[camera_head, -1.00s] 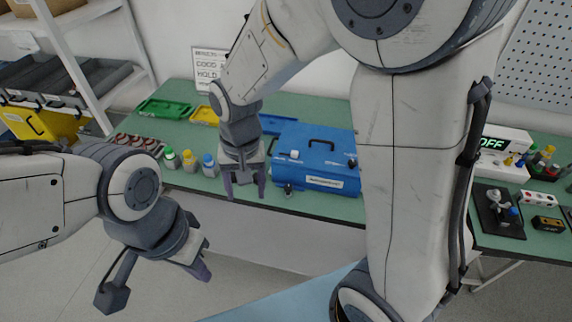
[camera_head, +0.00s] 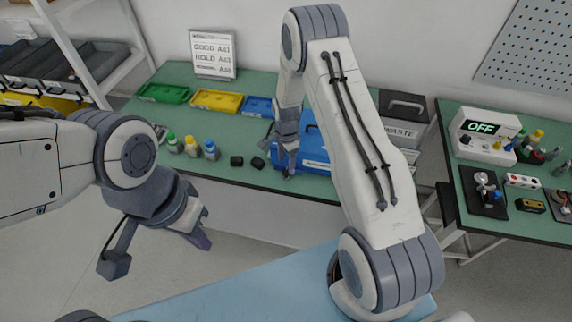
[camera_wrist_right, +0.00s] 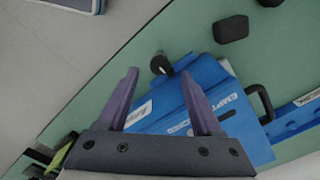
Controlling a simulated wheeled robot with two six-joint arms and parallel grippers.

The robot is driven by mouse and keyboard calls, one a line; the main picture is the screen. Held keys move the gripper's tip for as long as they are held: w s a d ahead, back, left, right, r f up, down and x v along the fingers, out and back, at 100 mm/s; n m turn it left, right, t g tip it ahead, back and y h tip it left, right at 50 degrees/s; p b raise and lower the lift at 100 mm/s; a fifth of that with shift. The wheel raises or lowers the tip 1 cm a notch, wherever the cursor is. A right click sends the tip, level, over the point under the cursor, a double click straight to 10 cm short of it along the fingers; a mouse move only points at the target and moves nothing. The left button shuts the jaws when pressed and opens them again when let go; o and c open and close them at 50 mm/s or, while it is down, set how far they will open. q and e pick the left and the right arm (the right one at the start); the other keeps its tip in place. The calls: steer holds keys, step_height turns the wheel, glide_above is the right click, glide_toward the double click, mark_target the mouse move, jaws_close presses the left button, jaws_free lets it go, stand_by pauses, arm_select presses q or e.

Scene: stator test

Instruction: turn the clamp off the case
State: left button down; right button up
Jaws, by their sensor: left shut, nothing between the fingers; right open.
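The blue case (camera_head: 312,158) stands on the green bench, partly hidden behind my right arm. In the right wrist view the case (camera_wrist_right: 228,92) shows its blue top, white labels and a black handle. A small dark knob-like part (camera_wrist_right: 160,63), seemingly the clamp, sits at the case's near-left corner. My right gripper (camera_head: 289,170) is over that corner, pointing down. In the wrist view its open fingers (camera_wrist_right: 160,76) have the dark part just beyond and between their tips; I cannot tell whether they touch it. My left gripper (camera_head: 202,238) is shut and empty, off the bench's front.
Two black blocks (camera_head: 237,161) lie left of the case, beside several capped bottles (camera_head: 191,146). Green, yellow (camera_head: 216,101) and blue trays lie behind. A second table holds an OFF display (camera_head: 482,127) and small parts.

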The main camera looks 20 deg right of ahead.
mark_target(286, 170)
steer(key=shift+f+p, duration=0.3)
steer(key=shift+f, duration=1.35)
jaws_close()
